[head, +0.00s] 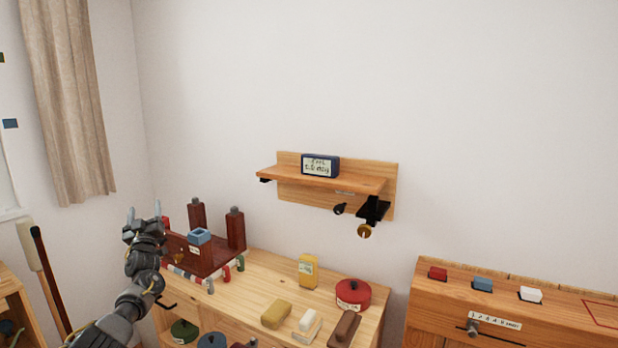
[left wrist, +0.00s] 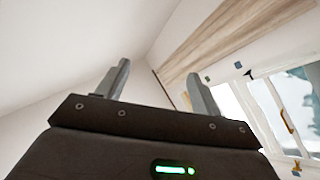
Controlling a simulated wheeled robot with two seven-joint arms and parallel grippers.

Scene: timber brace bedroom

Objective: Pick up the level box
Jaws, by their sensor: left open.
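A dark blue box (head: 320,166) with a pale label stands upright on a small wooden wall shelf (head: 275,174). Its lettering is too small to read surely, so I cannot confirm that it is the level box. My left gripper (head: 145,211) is raised at the left of the head view, left of the shelf and well apart from the box. Its fingers point up. In the left wrist view the gripper (left wrist: 158,85) is open, with nothing between its fingers. My right gripper does not show.
A wooden cabinet (head: 275,286) below the shelf holds a yellow labelled container (head: 308,269), a red lidded pot (head: 353,294), several blocks and a dark red stand (head: 212,258). A black bracket (head: 373,209) hangs under the shelf. Another wooden unit (head: 440,297) stands right.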

